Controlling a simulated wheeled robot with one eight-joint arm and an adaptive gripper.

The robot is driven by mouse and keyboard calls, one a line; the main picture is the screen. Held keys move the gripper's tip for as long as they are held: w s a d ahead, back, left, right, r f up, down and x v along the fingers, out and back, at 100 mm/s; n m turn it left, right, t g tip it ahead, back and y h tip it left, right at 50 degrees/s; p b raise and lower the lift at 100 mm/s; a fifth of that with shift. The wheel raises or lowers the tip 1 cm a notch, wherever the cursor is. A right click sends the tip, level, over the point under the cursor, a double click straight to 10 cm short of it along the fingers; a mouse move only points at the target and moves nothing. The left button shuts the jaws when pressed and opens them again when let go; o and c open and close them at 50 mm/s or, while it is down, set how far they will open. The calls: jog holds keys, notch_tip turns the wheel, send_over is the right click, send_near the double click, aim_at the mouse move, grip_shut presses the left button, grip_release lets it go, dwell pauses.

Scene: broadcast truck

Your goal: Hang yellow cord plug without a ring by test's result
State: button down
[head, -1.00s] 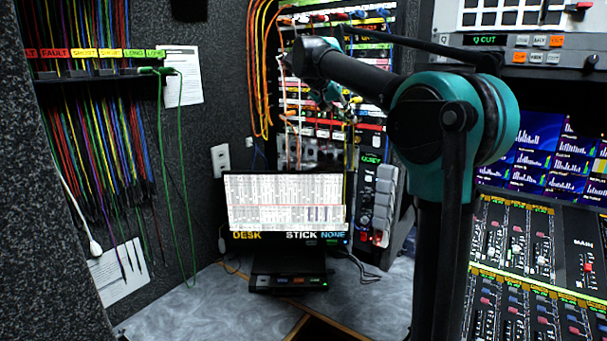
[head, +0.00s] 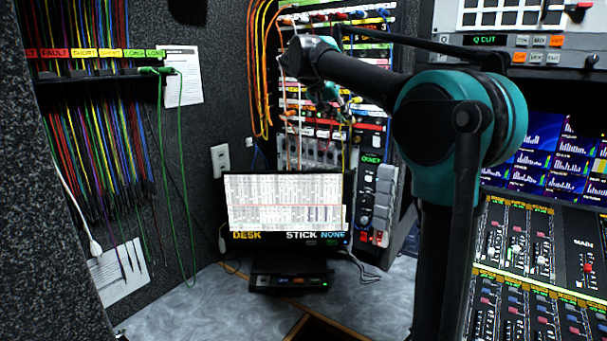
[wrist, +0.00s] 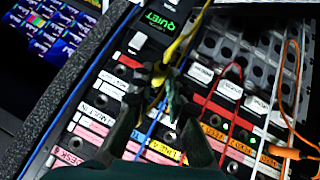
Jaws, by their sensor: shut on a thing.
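My gripper (wrist: 163,88) is shut on the yellow cord's plug (wrist: 158,77) in the wrist view, in front of the patch panel (wrist: 97,115). The yellow cord (wrist: 181,44) runs up and right from the fingers. The fingers hide much of the plug, and I cannot tell if a ring is on it. In the head view my gripper (head: 335,100) is small before the panel. The hanger rack (head: 90,76) on the left wall has FAULT, SHORT and LONG labels and many hanging cords. The screen (head: 285,204) reads DESK, STICK, NONE.
Blue, red and white cords cross the panel near my fingers in the wrist view, with an orange plug (wrist: 292,152) at the right. A green cord (head: 181,190) hangs below the LONG labels. A grey worktop (head: 210,300) lies below; the mixing console (head: 540,260) stands right.

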jog(key=shift+s+a, duration=0.6)
jog(key=shift+s, duration=0.25)
jog(key=shift+s+a, duration=0.1)
jog(key=shift+s+a, duration=0.4)
jog(key=shift+s, duration=0.2)
jog(key=shift+s+a, duration=0.35)
jog(key=shift+s, duration=0.2)
jog(key=s+a+r+n+t+y, duration=0.1)
jog(key=s+a+n+y, duration=0.25)
jog(key=a, duration=0.65)
jog(key=s+a+r+n+y, duration=0.1)
jog(key=s+a+n+y, duration=0.2)
jog(key=a, duration=0.6)
jog(key=s+a+n+t+y, duration=0.1)
jog(key=s+a+y, duration=0.3)
jog(key=a, duration=0.6)
jog(key=s+a+r+n+g+y, duration=0.2)
jog(key=s+a+r+g+y, duration=0.2)
jog(key=s+a+r, duration=0.4)
jog(key=s+a+r+n+g+y, duration=0.3)
jog(key=s+a+r, duration=0.6)
jog(key=a, duration=0.4)
jog(key=shift+s+a+r+g+y, duration=0.3)
jog(key=shift+s+g+y, duration=0.2)
jog(key=shift+s+y, duration=0.25)
